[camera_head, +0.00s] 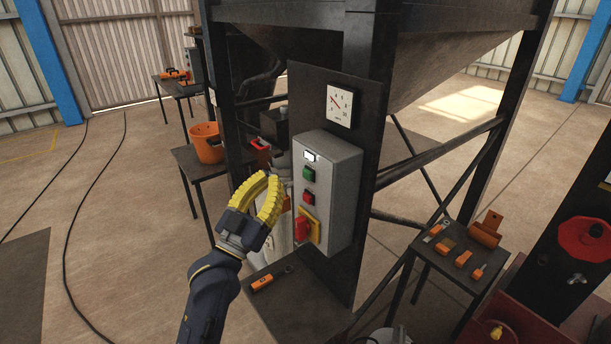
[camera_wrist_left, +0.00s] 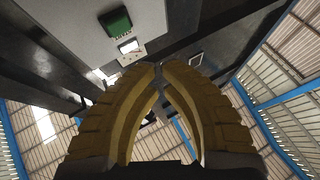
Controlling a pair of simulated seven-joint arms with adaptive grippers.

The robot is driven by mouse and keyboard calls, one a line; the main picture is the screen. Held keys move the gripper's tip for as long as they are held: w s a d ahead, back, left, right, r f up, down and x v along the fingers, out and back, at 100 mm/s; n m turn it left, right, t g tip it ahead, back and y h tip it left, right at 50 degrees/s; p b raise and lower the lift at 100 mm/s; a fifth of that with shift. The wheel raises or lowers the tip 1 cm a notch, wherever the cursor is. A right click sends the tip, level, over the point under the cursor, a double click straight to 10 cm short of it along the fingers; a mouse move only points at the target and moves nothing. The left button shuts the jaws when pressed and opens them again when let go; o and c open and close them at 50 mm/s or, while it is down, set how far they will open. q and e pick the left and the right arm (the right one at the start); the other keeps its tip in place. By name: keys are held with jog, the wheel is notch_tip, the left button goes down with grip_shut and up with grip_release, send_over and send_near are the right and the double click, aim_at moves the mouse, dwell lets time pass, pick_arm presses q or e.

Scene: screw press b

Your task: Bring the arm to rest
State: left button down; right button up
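My left gripper (camera_head: 269,177) has ridged yellow fingers and sits just left of the grey control box (camera_head: 339,185) in the head view. In the left wrist view its fingertips (camera_wrist_left: 162,68) come together, with nothing seen between them. The box carries a lit white indicator (camera_head: 309,156), a green button (camera_head: 309,174), a red button (camera_head: 308,197) and a red rotary switch on a yellow plate (camera_head: 303,228). The green button (camera_wrist_left: 115,22) and the indicator (camera_wrist_left: 129,46) also show in the wrist view, beyond the fingers. My right gripper is not in view.
A dial gauge (camera_head: 340,105) is on the dark panel above the box. Dark frame posts and braces stand behind. A small table with orange tools (camera_head: 463,258) stands right, an orange bucket (camera_head: 207,142) left. Open floor (camera_head: 140,210) lies left of my arm, with cables on it.

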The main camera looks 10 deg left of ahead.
pick_arm(q)
jog(key=s+a+f+m+g+y, duration=0.15)
jog(key=s+f+g, duration=0.25)
jog(key=f, duration=0.8)
jog(key=s+f+m+g+y, duration=0.1)
jog(key=s+f+g+y, duration=0.25)
jog(key=f, duration=0.85)
jog(key=s+a+f+g+y, duration=0.4)
jog(key=s+a+f, duration=0.25)
jog(key=s, duration=0.35)
jog(key=s+a+f+g+y, duration=0.3)
jog(key=s+a+f+g, duration=0.15)
jog(key=s+f, duration=0.5)
jog(key=s+d+f+g+h, duration=0.1)
jog(key=s+d+f+h, duration=0.15)
jog(key=f, duration=1.25)
jog(key=s+d+f+g+h, duration=0.1)
jog(key=s+d+f, duration=0.15)
jog(key=f, duration=1.25)
jog(key=s+f+n+g+h, duration=0.1)
jog(key=s+f+n+g, duration=0.1)
jog(key=s+f, duration=1.7)
jog(key=shift+s+d+f+n+g, duration=0.3)
jog(key=shift+s+n+g, duration=0.05)
jog(key=shift+g, duration=0.25)
